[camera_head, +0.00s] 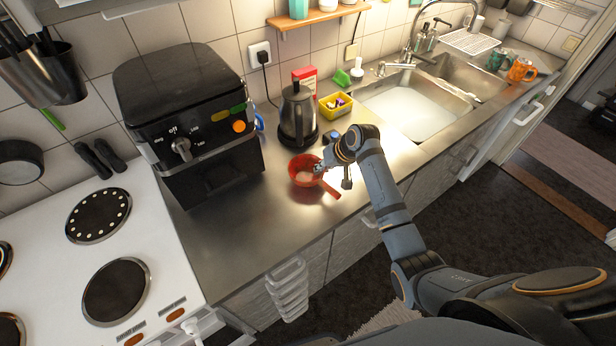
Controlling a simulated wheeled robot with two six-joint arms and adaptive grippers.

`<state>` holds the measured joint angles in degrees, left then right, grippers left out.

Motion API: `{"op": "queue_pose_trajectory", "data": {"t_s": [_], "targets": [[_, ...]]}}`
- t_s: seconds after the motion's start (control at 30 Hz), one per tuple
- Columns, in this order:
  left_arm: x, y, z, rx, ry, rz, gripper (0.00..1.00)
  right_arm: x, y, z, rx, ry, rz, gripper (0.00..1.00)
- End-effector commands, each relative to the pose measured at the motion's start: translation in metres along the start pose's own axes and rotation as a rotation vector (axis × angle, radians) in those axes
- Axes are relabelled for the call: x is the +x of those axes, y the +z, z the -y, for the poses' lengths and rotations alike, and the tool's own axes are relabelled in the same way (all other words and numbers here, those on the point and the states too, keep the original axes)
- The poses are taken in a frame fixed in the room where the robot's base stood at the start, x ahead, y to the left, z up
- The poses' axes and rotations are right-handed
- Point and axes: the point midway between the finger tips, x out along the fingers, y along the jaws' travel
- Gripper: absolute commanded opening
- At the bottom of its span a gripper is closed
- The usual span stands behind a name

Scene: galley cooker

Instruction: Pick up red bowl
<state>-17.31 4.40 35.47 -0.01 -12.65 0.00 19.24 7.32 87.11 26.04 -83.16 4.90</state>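The red bowl (297,178) stands on the steel counter, in front of the kettle and right of the black air fryer. Something pale shows inside it, and a red handle-like part sticks out at its lower right. My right gripper (322,170) is at the bowl's right rim, with its fingertips at or over the edge. The fingers are small and partly hidden by the wrist, so I cannot tell whether they are open or closed on the rim. My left gripper is not in view.
The air fryer (185,110) stands close on the left, the black kettle (298,115) just behind. A yellow basket (336,106) and the sink (410,108) lie behind and to the right. The counter (235,235) in front-left of the bowl is clear. The white stove (75,265) is at left.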

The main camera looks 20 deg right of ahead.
Motion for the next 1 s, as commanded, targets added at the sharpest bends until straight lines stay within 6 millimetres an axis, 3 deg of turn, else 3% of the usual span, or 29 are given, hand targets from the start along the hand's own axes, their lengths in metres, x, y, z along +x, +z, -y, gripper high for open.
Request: {"op": "queue_pose_trajectory", "data": {"t_s": [0.57, 0.7, 0.93, 1.0], "targets": [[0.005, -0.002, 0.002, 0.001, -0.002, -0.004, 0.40, -0.007, -0.004, 0.003, -0.001, -0.001, -0.004, 0.00], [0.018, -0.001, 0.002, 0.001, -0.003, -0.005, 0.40, -0.028, -0.014, 0.009, -0.003, 0.001, -0.008, 0.00], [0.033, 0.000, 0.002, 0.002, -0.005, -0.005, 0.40, -0.100, -0.035, -0.021, -0.003, 0.008, -0.007, 0.00], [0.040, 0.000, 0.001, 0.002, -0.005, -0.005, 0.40, -0.114, -0.037, -0.040, -0.001, 0.010, -0.004, 0.00]]}}
